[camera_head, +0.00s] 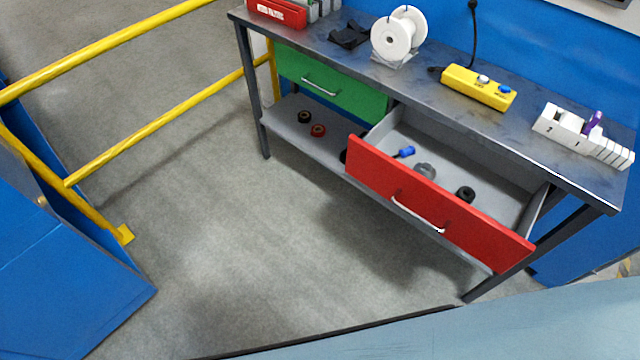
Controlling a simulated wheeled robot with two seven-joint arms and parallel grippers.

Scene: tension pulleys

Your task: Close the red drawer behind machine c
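The red drawer (460,222) is pulled out from the right half of a grey metal workbench (345,62). It has a silver handle (418,213) on its front. Inside its grey tray lie a blue-ended tool (405,152), a grey knob-like part (425,170) and a black part (465,194). The green drawer (345,92) to its left is shut. Neither of my grippers shows in the head view.
A yellow railing (150,163) and a blue panel (70,275) stand at the left. A blue-grey surface (500,325) fills the lower right. The floor before the bench is clear. A white spool (398,35) and a yellow control box (478,86) sit on the bench.

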